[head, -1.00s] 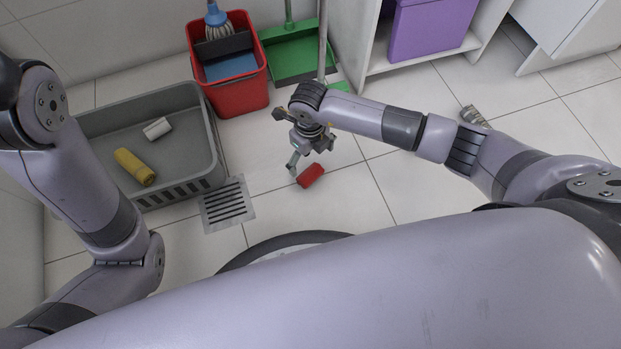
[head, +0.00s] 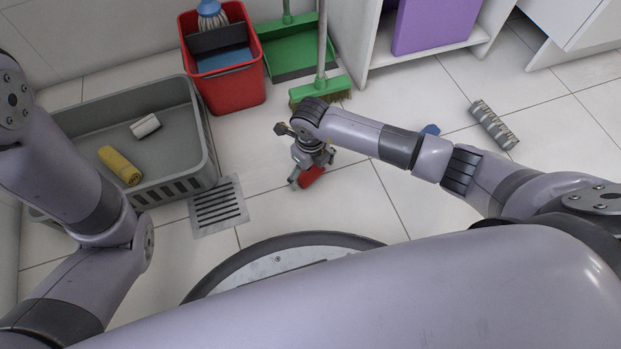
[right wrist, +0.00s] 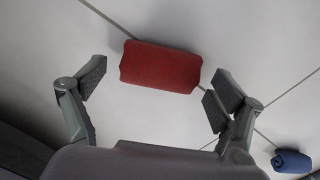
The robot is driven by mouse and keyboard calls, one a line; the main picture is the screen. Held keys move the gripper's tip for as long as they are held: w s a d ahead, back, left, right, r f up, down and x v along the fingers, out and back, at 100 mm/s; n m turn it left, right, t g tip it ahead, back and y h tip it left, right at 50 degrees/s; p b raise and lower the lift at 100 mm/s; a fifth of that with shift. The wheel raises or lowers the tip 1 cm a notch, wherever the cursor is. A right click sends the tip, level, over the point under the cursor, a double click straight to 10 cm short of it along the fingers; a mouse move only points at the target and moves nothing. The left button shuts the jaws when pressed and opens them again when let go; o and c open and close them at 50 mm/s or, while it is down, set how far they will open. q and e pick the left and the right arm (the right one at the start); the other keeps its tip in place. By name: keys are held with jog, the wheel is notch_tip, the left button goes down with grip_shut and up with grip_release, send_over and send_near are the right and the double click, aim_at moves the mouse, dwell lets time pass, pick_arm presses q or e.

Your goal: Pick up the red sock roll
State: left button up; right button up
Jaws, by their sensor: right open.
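The red sock roll (head: 311,177) lies on the tiled floor, right of the drain grate. In the right wrist view the red sock roll (right wrist: 161,66) lies whole, just beyond and between the spread fingers. My right gripper (head: 305,180) is just above it and partly covers it in the head view. In the right wrist view my right gripper (right wrist: 152,92) is open and empty, with its fingers apart from the roll. My left gripper is outside the frames; only the left arm shows.
A grey basket (head: 208,150) at left holds a yellow roll (head: 120,165) and a white roll (head: 145,125). A floor drain (head: 218,206) is beside it. A red bucket (head: 235,92) and green broom (head: 322,88) stand behind. A blue roll (right wrist: 291,161) and a grey patterned roll (head: 493,124) lie right.

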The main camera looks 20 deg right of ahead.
jog(key=shift+f, duration=0.55)
jog(key=shift+r, duration=0.1)
jog(key=c, duration=1)
